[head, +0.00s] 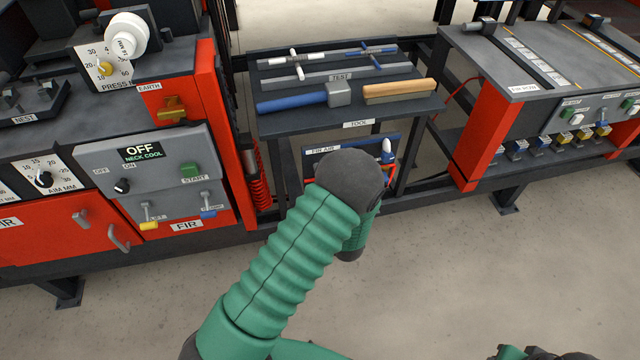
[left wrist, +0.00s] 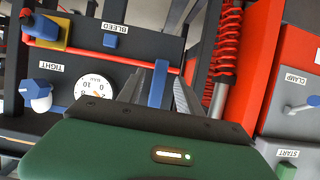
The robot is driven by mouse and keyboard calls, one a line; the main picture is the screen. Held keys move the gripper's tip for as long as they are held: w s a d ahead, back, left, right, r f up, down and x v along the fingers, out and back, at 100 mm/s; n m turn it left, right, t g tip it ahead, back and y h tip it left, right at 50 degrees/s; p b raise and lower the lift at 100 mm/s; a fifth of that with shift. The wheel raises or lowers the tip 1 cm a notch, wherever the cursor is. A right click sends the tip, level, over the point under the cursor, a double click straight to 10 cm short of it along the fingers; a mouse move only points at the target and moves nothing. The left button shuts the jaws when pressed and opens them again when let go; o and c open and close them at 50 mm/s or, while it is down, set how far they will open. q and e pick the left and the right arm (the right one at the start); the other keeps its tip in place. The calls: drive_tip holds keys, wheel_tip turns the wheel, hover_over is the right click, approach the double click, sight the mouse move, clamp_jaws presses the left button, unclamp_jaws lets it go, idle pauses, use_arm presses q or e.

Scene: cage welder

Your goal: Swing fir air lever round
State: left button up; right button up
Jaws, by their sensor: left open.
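The fir air panel, labelled FIR AIR (head: 320,150), is under the middle table in the head view, mostly covered by my left arm. In the left wrist view the panel (left wrist: 75,58) appears turned, with a round gauge (left wrist: 95,88), a red pipe and BLEED and TIGHT labels. A blue bar that looks like the lever (left wrist: 157,84) shows between the two fingers of my left gripper (left wrist: 159,78). The gripper is open; I cannot tell whether either finger touches the bar. The head view hides this gripper behind my arm.
The table (head: 440,104) above holds a blue hammer (head: 290,102), a wooden-handled tool (head: 398,91) and T-handled tools. A red coiled hose (left wrist: 228,38) hangs close beside the gripper. Red-sided machines stand left and right. The front floor (head: 480,260) is clear.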

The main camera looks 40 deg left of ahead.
use_arm(q)
drive_tip(key=p+v, duration=0.2)
drive_tip(key=v, duration=1)
drive_tip(key=shift+d, duration=0.15)
